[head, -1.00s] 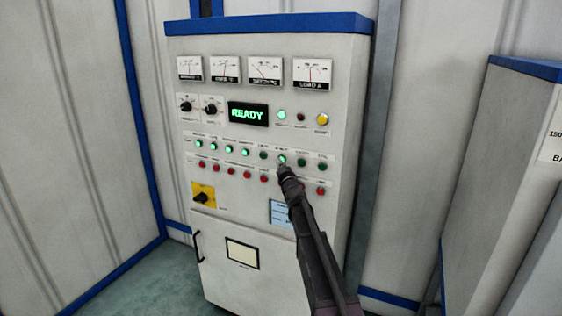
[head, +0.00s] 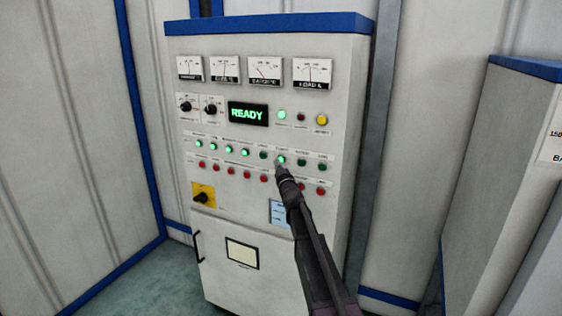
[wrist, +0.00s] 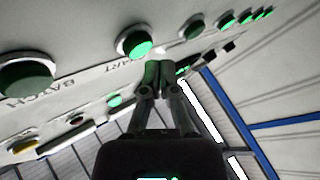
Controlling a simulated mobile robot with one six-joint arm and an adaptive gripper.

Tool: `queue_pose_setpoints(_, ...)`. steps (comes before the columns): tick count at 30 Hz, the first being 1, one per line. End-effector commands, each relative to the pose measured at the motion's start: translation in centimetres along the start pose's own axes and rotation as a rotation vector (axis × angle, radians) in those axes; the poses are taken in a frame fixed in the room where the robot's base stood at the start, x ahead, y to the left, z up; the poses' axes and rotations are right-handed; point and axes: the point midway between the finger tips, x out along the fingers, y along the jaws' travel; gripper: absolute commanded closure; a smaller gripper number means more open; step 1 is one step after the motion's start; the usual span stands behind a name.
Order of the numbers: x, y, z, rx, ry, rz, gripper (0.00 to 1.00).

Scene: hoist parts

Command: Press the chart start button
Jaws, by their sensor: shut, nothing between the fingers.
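The chart start button is most likely the lit green button (head: 281,159), sixth from the left in the upper button row. In the wrist view the lit green button (wrist: 135,43) has a partly hidden label ending in "ART". My gripper (head: 281,168) is shut and empty, with its tip just below this button in the head view. In the wrist view the closed fingertips (wrist: 158,75) are close to the panel, beside the button. I cannot tell whether they touch the panel.
The white cabinet (head: 265,268) has a "READY" display (head: 248,113), gauges above and a row of red buttons (head: 247,175) below. A dark green button (wrist: 25,75), labelled "BATCH", neighbours the lit one. Another cabinet (head: 490,170) stands at the right.

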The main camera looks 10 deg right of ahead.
Motion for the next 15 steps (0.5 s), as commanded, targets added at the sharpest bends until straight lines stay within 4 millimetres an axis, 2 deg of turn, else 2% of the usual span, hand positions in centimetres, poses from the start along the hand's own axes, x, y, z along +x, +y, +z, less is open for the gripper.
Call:
queue_pose_setpoints(7, -0.3, -0.2, -0.2, 0.000, 0.000, 0.000, 1.00)
queue_pose_setpoints(15, -1.6, -1.1, -1.1, 0.000, 0.000, 0.000, 1.00)
